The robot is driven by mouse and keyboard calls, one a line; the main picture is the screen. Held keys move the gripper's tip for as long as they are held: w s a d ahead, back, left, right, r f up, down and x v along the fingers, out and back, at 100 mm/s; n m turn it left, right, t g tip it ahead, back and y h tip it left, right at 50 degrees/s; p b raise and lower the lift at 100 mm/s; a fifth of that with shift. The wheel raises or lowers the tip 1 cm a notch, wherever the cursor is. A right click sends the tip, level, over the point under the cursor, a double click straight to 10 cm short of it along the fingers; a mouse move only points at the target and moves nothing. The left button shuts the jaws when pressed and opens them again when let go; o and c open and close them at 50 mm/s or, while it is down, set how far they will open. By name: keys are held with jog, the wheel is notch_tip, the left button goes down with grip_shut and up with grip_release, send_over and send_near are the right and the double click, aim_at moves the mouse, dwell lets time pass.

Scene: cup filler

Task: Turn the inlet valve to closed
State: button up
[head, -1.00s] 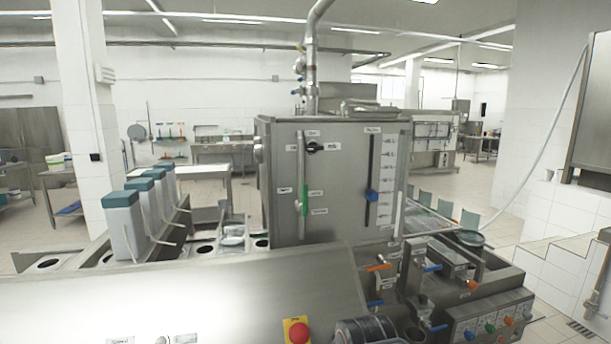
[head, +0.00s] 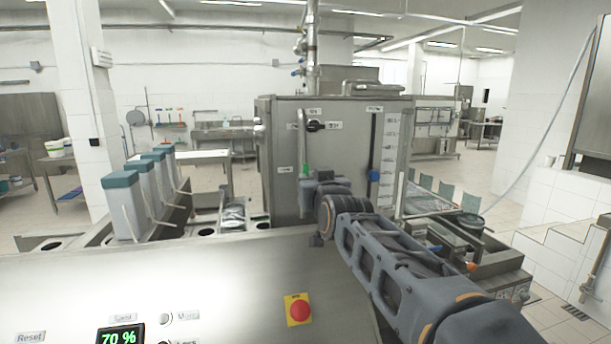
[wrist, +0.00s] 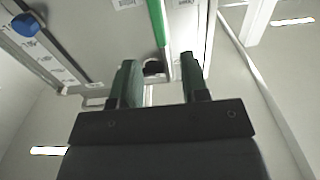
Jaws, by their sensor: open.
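The grey metal cabinet (head: 345,150) has a black rotary knob (head: 315,126) high on its front, with a small label above it and one to its right. Its handle points sideways towards the right label. The label text is too small to read, so I cannot confirm that this knob is the inlet valve. My gripper (wrist: 158,68) is open and empty in the wrist view. A dark knob (wrist: 152,67) shows between its fingertips, apart from both fingers as far as I can see. In the head view my wrist stands before the cabinet's lower front and hides the fingertips.
A red emergency button (head: 299,310) and a 70 % display (head: 121,337) are on the front console.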

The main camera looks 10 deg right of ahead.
aim_at(306, 172)
jog(key=w+p, duration=0.1)
jog(key=w, duration=0.6)
jog(key=shift+r+p, duration=0.1)
jog(key=shift+p, duration=0.2)
jog(key=shift+w, duration=0.6)
jog(key=shift+c, duration=0.4)
grip_shut()
